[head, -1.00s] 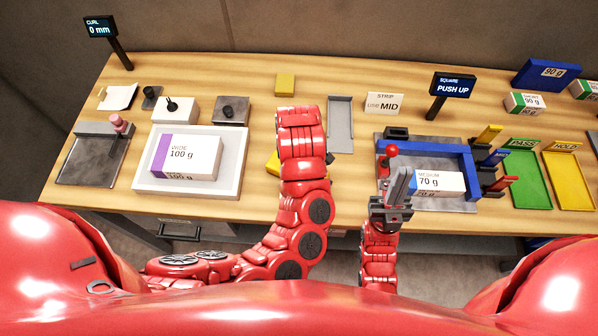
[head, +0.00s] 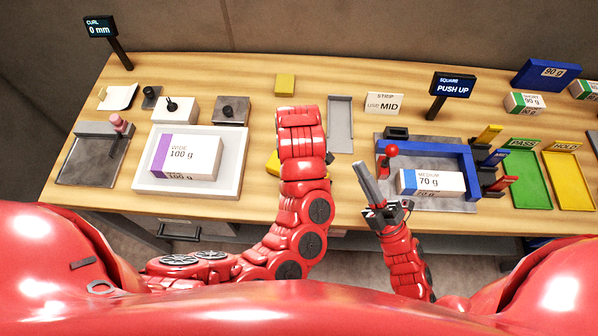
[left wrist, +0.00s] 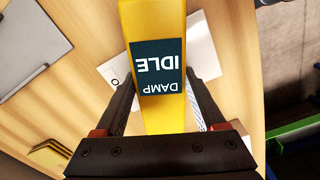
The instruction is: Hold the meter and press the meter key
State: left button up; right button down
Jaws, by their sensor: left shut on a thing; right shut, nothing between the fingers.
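The yellow meter (left wrist: 157,20) stands between the fingers of my left gripper (left wrist: 162,98) in the left wrist view. Its dark screen (left wrist: 158,68) reads "DAMP IDLE", upside down in that view. I cannot make out the meter key. In the head view my left arm covers most of the meter, and only a yellow edge (head: 273,163) shows beside the arm. My left gripper is shut on the meter. My right gripper (head: 364,172) is shut and empty, tilted to the left, in front of the blue-framed jig and apart from the meter.
A "MEDIUM 70 g" ream (head: 432,182) lies in the blue-framed jig (head: 468,160). A "WIDE 100 g" ream (head: 186,157) sits in a white tray (head: 238,172). A grey strip tray (head: 340,125), a "use MID" card (head: 384,103) and a "PUSH UP" sign (head: 453,86) stand behind.

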jog(key=d+f+n+g+h, duration=0.1)
jog(key=d+f+n+h, duration=0.1)
jog(key=f, duration=0.4)
jog(key=d+f+n+g+h, duration=0.2)
jog(key=f+h, duration=0.2)
jog(key=f, duration=0.1)
jog(key=s+d+f+n+g+h, duration=0.1)
jog(key=d+f+n+g+h, duration=0.1)
jog(key=f, duration=0.4)
jog(key=shift+s+d+f+n+h, duration=0.1)
jog(key=shift+d+f+n+h, duration=0.15)
jog(key=shift+n+h, duration=0.45)
jog(key=shift+h, duration=0.3)
jog(key=shift+w+a, duration=0.55)
jog(key=shift+a, duration=0.75)
jog(key=shift+w+a, duration=0.55)
jog(key=shift+a, duration=0.8)
jog(key=shift+w+a, duration=0.55)
jog(key=shift+a, duration=0.75)
jog(key=shift+a, duration=0.1)
jog(key=shift+w+a, duration=0.15)
jog(key=shift+a, duration=0.2)
jog(key=shift+w+a, duration=0.2)
jog(key=shift+a, duration=0.25)
jog(key=shift+d, duration=0.1)
jog(key=shift+s+d, duration=0.4)
jog(key=shift+d, duration=0.4)
